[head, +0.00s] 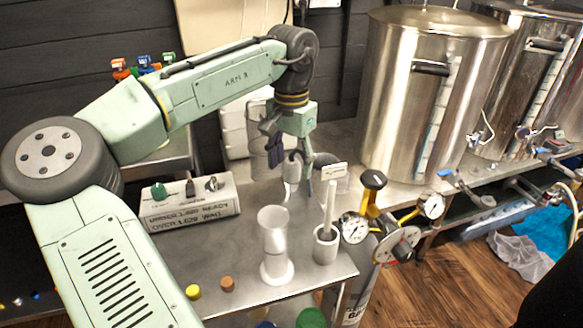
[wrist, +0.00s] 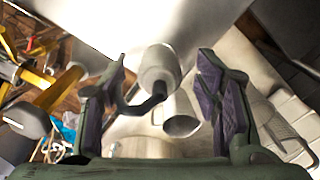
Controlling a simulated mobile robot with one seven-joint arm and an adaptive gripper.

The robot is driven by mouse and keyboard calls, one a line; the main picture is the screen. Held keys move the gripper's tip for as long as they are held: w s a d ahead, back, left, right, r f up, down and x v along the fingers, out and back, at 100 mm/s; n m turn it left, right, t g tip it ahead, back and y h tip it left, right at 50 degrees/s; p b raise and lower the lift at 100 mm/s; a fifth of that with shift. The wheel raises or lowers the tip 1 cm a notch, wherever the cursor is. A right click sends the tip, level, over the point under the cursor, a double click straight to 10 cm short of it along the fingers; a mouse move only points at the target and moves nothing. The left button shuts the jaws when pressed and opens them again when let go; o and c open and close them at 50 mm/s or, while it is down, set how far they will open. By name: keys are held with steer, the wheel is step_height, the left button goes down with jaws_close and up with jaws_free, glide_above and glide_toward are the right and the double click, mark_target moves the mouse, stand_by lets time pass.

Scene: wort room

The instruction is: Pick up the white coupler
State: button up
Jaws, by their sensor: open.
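My gripper (head: 291,160) hangs fingers-down over the steel bench, open. In the wrist view its two dark-padded fingers (wrist: 163,82) stand wide apart. A small whitish, hollow-ended piece (wrist: 182,118) shows between them, apart from both fingers; it looks like the white coupler. A pale rounded piece with a dark curved part (wrist: 158,68) lies right beside it. In the head view a whitish object (head: 290,188) shows just below the gripper, partly hidden by the fingers. I cannot tell its full shape.
A white flared cylinder (head: 275,246) and a white mortar with pestle (head: 326,243) stand near the bench front. A labelled control box (head: 190,203) is at left. Gauges with a yellow valve (head: 372,205) are at right, and a steel kettle (head: 428,95) stands behind.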

steer(key=shift+c, duration=0.2)
steer(key=c, duration=1.2)
